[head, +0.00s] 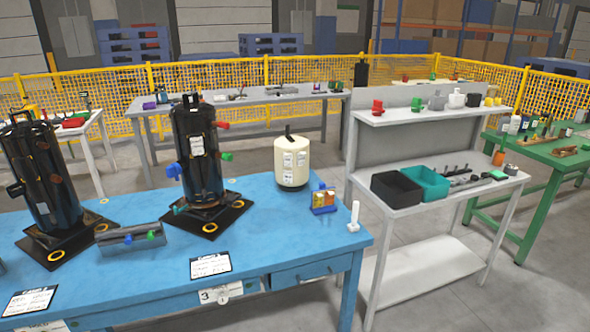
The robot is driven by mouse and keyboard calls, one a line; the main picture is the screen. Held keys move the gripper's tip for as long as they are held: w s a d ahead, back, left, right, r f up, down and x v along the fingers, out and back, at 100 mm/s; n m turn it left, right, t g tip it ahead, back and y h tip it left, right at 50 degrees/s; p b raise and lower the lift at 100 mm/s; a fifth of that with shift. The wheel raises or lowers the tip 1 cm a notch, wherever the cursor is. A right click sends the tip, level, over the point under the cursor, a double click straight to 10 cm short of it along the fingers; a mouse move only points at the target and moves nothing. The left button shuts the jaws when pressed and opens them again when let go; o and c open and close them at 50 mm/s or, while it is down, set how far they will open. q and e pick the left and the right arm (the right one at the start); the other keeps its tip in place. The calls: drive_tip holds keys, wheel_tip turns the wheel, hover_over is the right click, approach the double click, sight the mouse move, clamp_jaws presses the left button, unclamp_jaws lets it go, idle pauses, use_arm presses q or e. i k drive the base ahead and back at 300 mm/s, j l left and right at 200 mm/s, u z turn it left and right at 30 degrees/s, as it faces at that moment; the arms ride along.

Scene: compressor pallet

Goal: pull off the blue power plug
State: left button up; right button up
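A tall black compressor (200,160) stands upright on a black base plate on the blue table. A blue plug (173,170) sticks out from its left side, low on the body, and seems seated there. A red plug (223,125) sits high on its right side and a green plug (227,156) lower on the right. Small blue and green pieces (151,236) lie at a grey tray (116,245) in front. Neither of my grippers is in view.
A second black compressor (42,180) stands at left. A cream tank (291,163), a small colored rack (323,200) and a white upright item (353,216) stand at right. Labels lie along the front of the blue table (270,235), whose middle is clear.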

sight(175, 168)
drive_tip(key=i+j, duration=0.5)
drive_tip(key=i, duration=0.15)
drive_tip(key=i+j, duration=0.5)
drive_tip(key=i, duration=0.15)
